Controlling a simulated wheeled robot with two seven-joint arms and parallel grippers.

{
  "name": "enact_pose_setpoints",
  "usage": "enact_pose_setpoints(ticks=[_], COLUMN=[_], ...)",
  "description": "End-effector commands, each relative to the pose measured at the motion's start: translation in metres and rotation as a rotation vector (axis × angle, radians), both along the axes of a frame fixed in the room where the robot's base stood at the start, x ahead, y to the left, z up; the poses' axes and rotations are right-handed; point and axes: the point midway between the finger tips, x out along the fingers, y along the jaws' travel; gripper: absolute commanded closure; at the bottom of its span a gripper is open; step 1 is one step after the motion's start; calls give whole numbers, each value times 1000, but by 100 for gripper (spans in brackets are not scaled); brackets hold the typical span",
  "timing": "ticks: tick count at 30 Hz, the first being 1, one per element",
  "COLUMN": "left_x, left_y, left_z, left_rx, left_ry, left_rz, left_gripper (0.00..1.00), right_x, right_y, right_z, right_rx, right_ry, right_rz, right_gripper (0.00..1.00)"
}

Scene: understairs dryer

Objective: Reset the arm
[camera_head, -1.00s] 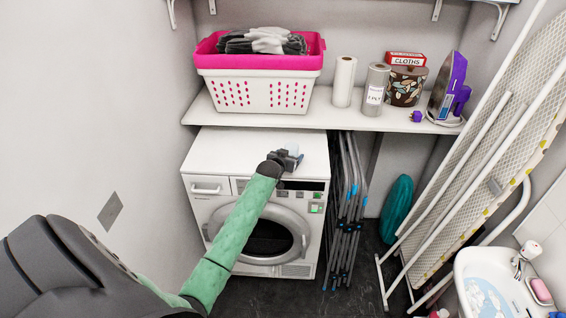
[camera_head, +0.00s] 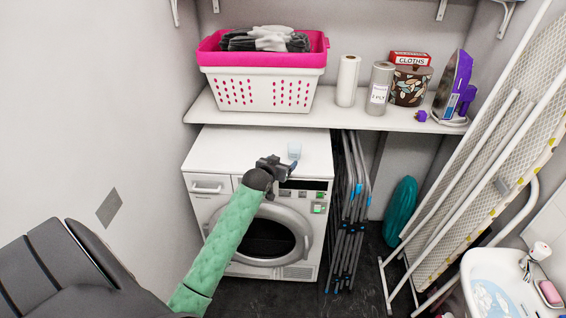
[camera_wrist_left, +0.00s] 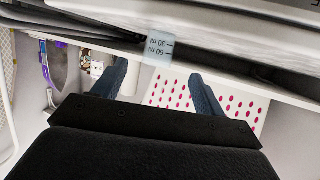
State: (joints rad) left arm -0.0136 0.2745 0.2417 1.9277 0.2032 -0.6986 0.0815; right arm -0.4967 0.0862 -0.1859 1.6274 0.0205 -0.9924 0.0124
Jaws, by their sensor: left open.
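My left gripper (camera_head: 287,167) is in front of the top front edge of the white dryer (camera_head: 222,152). Its two dark fingers are spread apart with nothing between them, as the left wrist view (camera_wrist_left: 158,72) shows. A small clear measuring cup (camera_head: 294,151) stands on the dryer top just behind the gripper. In the left wrist view, the cup (camera_wrist_left: 159,48) shows its 30 ml and 60 ml marks beyond the fingertips, apart from them. My right gripper is not in view.
A shelf (camera_head: 345,117) above the dryer holds a pink and white basket (camera_head: 262,92), paper rolls and an iron (camera_head: 452,85). Folded racks (camera_head: 347,210) stand right of the dryer. An ironing board (camera_head: 485,165) leans further right, above a sink (camera_head: 495,265). The dryer top's left part is clear.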

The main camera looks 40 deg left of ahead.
Motion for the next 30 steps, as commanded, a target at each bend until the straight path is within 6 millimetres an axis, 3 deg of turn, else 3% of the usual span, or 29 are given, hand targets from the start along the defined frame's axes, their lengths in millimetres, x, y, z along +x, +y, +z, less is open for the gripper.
enact_pose_setpoints(ticks=[9,14,17,24,30], left_x=[-1,-24,-57,-163,-257], left_y=[-2,-31,-66,-158,-219], left_z=[-2,-24,-50,-102,-122], left_rx=[0,6,11,24,28], left_ry=[5,83,182,456,664], left_rz=[-2,-29,-65,-156,-222], left_gripper=[28,28,28,28,28], right_x=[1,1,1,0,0], right_y=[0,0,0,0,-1], right_z=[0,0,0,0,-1], right_rx=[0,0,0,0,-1], right_ry=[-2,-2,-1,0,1], right_rz=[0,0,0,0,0], right_gripper=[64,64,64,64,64])
